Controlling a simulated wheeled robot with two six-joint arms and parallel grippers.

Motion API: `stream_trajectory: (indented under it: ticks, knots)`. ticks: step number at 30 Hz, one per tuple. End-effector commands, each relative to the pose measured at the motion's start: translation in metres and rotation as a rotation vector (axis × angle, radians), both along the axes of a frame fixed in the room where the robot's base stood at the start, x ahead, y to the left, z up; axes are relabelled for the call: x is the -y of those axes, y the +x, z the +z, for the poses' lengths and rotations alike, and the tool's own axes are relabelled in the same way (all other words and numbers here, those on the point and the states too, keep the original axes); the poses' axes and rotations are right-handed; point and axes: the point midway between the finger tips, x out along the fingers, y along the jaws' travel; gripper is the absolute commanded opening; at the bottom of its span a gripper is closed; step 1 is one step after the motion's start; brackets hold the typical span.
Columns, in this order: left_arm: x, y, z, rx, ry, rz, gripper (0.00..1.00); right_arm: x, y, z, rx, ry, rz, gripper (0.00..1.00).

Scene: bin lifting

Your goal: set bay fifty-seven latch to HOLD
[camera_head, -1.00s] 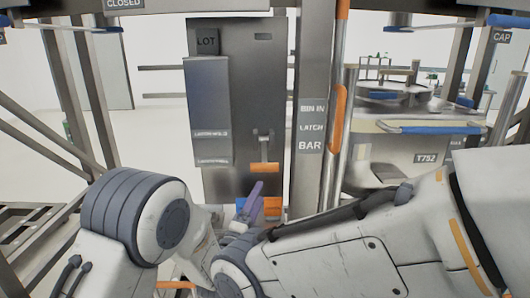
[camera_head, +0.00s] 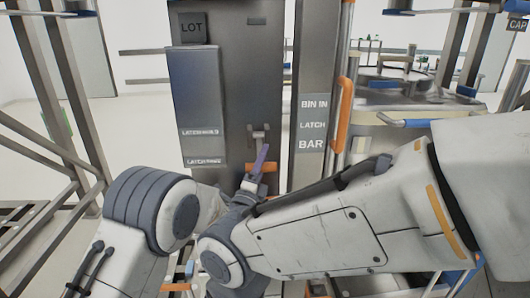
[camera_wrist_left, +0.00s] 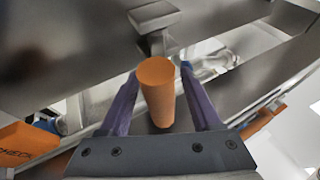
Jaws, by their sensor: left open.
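The latch (camera_head: 258,132) is a small grey bracket on the grey upright panel, with an orange grip (camera_head: 270,167) at its lower end. In the left wrist view the orange grip (camera_wrist_left: 160,88) is a round cylinder pointing toward the camera. My left gripper (camera_head: 260,158) is at the latch and partly covers the grip in the head view. Its two purple fingers (camera_wrist_left: 160,74) are open, one on each side of the grip. I cannot tell whether either finger touches it. My right gripper is not in view.
A post beside the panel carries a sign (camera_head: 312,123) reading "BIN IN LATCH BAR". An orange handle (camera_head: 344,115) stands right of it. A label plate (camera_head: 196,95) hangs on the panel's left. An orange block (camera_wrist_left: 28,147) marked "CHECK" shows lower left in the wrist view.

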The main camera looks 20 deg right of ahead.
Motion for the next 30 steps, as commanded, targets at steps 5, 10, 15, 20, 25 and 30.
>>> stream_trajectory:
  ticks: [5, 10, 15, 20, 25, 30]
  knots:
    - [0.0096, 0.0111, 0.0066, 0.000, -0.001, -0.001, 0.65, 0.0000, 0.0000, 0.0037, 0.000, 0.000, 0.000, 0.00]
    - [0.0117, 0.0136, 0.0069, -0.002, 0.000, 0.000, 0.65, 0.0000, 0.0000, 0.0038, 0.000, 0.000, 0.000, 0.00]
    - [0.0114, 0.0135, 0.0070, -0.001, 0.000, 0.000, 0.65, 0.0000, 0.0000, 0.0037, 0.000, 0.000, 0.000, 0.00]
    - [0.0113, 0.0134, 0.0070, -0.001, 0.001, 0.000, 0.03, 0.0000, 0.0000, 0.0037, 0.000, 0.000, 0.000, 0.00]
    - [0.0112, 0.0134, 0.0069, -0.001, 0.001, 0.000, 0.00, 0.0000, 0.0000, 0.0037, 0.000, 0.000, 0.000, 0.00]
    - [0.0111, 0.0134, 0.0068, -0.002, 0.001, 0.000, 0.00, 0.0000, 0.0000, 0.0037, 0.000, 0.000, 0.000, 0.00]
